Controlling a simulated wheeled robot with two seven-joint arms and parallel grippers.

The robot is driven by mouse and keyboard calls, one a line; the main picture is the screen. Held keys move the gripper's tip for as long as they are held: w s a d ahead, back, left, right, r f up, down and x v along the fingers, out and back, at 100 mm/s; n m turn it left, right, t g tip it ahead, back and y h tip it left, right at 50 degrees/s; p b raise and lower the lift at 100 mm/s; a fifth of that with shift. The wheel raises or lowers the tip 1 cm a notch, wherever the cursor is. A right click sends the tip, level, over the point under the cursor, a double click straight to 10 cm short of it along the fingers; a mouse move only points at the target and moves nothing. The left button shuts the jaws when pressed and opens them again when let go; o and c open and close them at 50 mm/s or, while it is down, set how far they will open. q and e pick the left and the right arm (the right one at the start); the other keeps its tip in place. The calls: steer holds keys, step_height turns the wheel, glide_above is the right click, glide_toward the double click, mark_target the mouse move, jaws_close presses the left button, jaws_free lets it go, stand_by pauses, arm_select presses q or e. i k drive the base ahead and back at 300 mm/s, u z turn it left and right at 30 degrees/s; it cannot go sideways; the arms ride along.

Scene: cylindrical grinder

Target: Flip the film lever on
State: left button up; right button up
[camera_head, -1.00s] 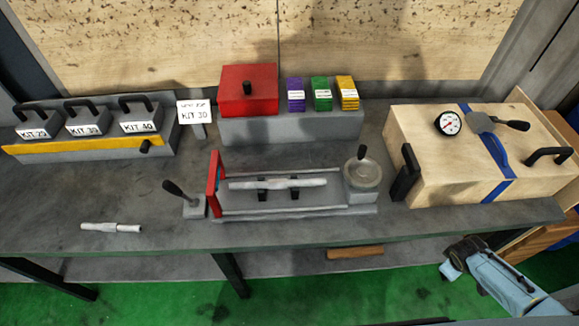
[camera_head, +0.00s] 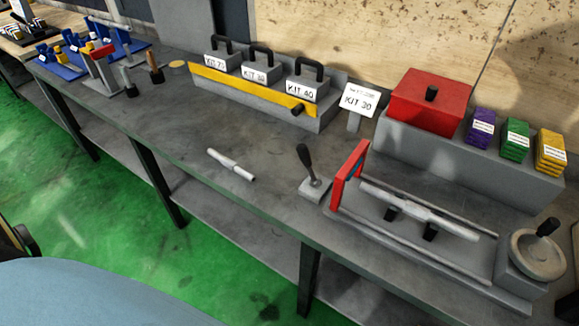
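A lever with a black handle (camera_head: 307,162) stands upright, tilted slightly to the left, on a small grey base (camera_head: 315,190) on the workbench. It is just left of the red end plate (camera_head: 349,172) of the grinder fixture. No label on it can be read, so I cannot tell for certain that it is the film lever. A grey stepped shaft (camera_head: 420,212) rests on black supports in the fixture. Neither of my grippers shows in the head view. A large blue-grey surface at the lower left looks like part of my own body.
A loose shaft (camera_head: 231,165) lies left of the lever. Behind are kit blocks on a yellow-edged rack (camera_head: 250,88), a KIT 30 sign (camera_head: 358,99), a red box (camera_head: 430,100) and coloured stacks. A handwheel (camera_head: 538,253) is at right.

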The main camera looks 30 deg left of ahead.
mark_target(302, 150)
steer(key=u, duration=0.65)
steer(key=i, duration=0.35)
steer(key=u, duration=0.2)
